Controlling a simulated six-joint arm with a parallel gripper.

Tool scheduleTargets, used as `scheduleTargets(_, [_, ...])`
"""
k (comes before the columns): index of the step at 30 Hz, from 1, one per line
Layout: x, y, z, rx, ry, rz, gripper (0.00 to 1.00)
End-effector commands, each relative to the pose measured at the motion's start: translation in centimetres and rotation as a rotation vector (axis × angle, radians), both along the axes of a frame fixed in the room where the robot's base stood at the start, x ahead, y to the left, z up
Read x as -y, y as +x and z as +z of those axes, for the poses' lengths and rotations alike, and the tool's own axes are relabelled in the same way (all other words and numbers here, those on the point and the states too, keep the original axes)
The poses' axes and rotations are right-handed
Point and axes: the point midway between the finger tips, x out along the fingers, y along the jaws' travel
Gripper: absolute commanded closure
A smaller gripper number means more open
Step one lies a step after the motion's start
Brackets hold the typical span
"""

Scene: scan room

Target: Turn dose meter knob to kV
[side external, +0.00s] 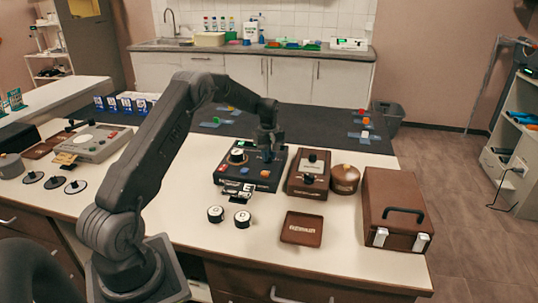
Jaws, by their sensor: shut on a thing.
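The dose meter appears to be the black box (233,178) with a small green display, in the middle of the white table in the side external view. A large dark dial with a pale ring (237,156) is on its left half. My gripper (268,155) points down over the right half of the box, right of that dial. It is shut on a small knob there, which the fingers mostly hide. A bluish spot shows at the fingertips. The scale marks, the kV label and the knob's pointing direction are too small to read.
A brown device (308,175), a round brown pot (345,179) and a brown case (395,205) stand to the right. Two round dials (242,218) and a brown tray (302,229) lie in front. A grey console (93,143) is at left. The front table edge has some clear room.

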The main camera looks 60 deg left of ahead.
Motion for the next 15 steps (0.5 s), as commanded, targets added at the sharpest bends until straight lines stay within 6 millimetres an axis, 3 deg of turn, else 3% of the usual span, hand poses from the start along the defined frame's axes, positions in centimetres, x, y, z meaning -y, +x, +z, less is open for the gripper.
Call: scheduleTargets(15, [-0.12,-0.15,0.06,0.003,0.002,-0.261,1.00])
